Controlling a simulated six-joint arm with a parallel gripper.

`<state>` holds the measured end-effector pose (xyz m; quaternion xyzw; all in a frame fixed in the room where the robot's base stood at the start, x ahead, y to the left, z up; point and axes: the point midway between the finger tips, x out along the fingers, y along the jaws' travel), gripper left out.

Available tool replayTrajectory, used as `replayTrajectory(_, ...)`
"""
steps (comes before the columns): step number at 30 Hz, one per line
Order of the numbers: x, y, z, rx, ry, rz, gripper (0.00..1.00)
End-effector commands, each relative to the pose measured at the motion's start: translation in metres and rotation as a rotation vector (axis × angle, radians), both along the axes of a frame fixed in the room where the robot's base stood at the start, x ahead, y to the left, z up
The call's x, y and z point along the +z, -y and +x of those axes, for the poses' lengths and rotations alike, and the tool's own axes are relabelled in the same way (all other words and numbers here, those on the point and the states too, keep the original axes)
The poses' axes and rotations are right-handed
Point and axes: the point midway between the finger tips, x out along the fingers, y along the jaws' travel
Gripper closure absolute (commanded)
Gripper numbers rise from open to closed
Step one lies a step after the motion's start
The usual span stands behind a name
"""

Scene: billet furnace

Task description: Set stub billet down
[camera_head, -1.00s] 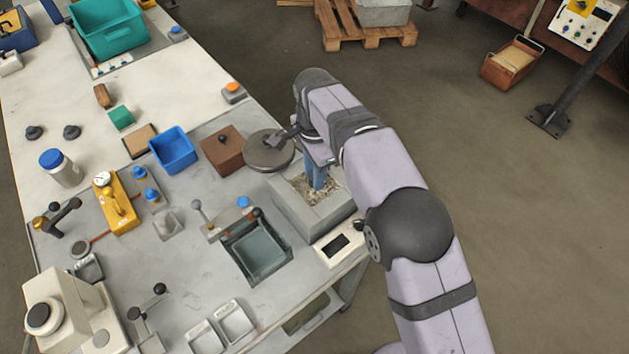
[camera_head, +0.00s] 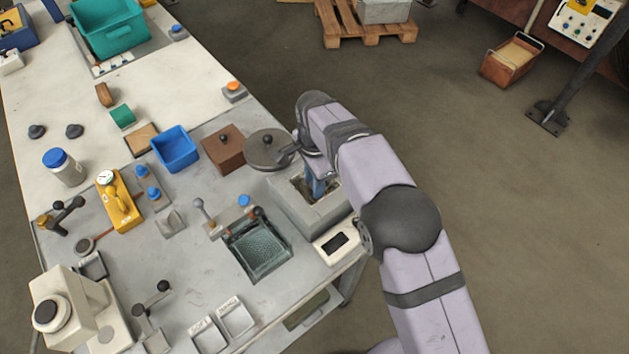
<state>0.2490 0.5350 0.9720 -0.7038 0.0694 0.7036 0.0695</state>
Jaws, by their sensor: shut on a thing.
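My gripper (camera_head: 319,184) shows as blue fingers pointing down into the open top of a grey block-shaped furnace (camera_head: 314,220). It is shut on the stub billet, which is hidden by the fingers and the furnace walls. I cannot tell whether the billet touches the furnace floor. The round grey lid (camera_head: 268,148) with a dark knob lies off the opening, just left of my wrist.
A small device with a dark display (camera_head: 335,244) stands in front of the furnace. A dark-rimmed tank (camera_head: 258,250) is to the left. A brown box (camera_head: 223,150) and blue bin (camera_head: 174,150) stand behind. The bench front has clear patches.

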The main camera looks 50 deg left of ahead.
Motion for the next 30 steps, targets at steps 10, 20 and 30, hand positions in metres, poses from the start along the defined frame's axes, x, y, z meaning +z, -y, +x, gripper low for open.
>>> replayTrajectory(10,-0.002,0.000,0.000,0.000,0.000,0.000,0.57)
replayTrajectory(20,0.013,-0.001,0.000,0.000,0.002,0.004,0.57)
replayTrajectory(30,0.070,-0.002,0.000,0.000,0.002,0.005,0.57)
